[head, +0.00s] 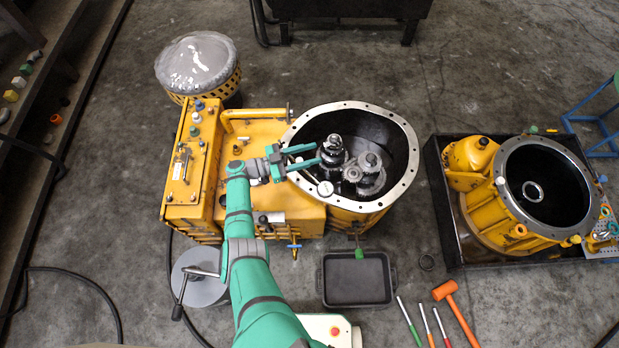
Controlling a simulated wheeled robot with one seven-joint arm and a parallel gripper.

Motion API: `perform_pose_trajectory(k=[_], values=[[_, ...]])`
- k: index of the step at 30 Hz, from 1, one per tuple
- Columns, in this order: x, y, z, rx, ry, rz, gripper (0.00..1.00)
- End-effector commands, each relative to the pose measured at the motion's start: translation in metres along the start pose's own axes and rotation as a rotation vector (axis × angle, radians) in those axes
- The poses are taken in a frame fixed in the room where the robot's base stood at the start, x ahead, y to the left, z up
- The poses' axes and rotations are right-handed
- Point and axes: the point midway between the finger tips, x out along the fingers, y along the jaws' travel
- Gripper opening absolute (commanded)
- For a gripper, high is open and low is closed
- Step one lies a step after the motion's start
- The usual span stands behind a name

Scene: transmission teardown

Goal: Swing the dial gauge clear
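The dial gauge (325,188) shows as a small white round face at the near left edge of the opening in the yellow transmission housing (289,205). Its stand or arm is too small to make out. My gripper (318,154) reaches in from the left over the housing rim. Its two teal fingers are spread apart and point right, toward the gear shafts (333,150). I see nothing between the fingers. The gauge lies just below the fingers in the picture, apart from them. I cannot tell the height between gripper and gauge.
A second gear stack (370,172) stands inside the opening. A black tray (357,280) lies in front, with an orange mallet (450,300) and several hand tools to its right. Another yellow housing (488,200) sits in a dark bin at right. The floor behind is mostly clear.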

Motion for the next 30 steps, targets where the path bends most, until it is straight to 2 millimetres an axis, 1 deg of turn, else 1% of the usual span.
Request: perform_pose_trajectory(k=[11, 22, 30], values=[[-0.007, 0.022, -0.025, 0.002, 0.003, -0.003, 0.39], [-0.015, 0.049, -0.06, 0.003, 0.003, -0.005, 0.39], [-0.025, 0.085, -0.076, 0.001, 0.004, -0.005, 0.39]])
